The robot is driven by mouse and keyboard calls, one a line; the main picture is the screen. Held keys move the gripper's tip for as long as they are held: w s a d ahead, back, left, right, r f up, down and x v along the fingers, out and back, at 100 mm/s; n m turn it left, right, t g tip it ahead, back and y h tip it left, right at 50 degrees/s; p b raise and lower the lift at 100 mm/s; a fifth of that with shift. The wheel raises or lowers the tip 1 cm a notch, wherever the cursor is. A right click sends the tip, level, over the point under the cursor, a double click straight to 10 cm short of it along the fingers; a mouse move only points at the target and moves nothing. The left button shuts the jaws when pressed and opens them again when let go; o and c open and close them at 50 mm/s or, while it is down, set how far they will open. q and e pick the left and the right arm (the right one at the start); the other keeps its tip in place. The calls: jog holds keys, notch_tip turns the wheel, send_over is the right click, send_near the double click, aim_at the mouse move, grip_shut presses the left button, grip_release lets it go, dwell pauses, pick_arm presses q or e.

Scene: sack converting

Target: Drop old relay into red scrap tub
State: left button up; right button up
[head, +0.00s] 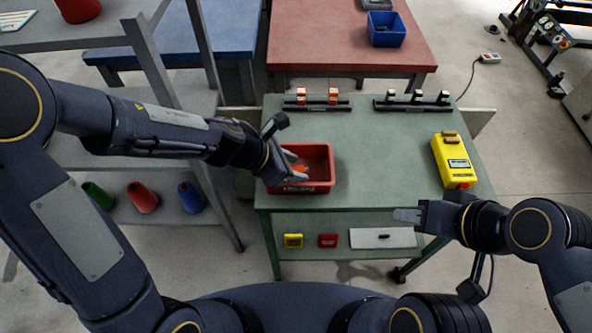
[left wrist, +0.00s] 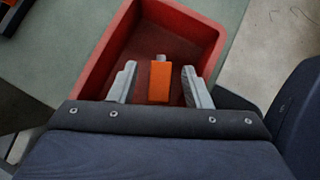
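The red scrap tub (head: 329,182) stands on the left part of the green table top; its red wall also fills much of the left wrist view (left wrist: 104,50). My left gripper (head: 297,164) reaches over the tub with its fingertips inside the rim. Its two grey fingers are apart in the left wrist view (left wrist: 159,84). The orange relay (left wrist: 160,82) shows between them, with a gap on each side. I cannot tell if it rests on the tub floor. My right gripper (head: 406,215) is at the table's front right edge, away from the tub, seen side-on and with nothing visible in it.
The green table (head: 380,165) carries two dark rails at the back, one with orange relays (head: 332,96), and a yellow handheld device (head: 454,160) at right. Its lower shelf holds a yellow box, a red box and a white panel (head: 382,238). The table's middle is clear.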

pick_arm(q)
jog(key=p+v, duration=0.2)
jog(key=v, duration=0.5)
jog(key=shift+a+r+p, duration=0.2)
jog(key=shift+r+p, duration=0.05)
jog(key=shift+p, duration=0.1)
jog(key=shift+s, duration=0.1)
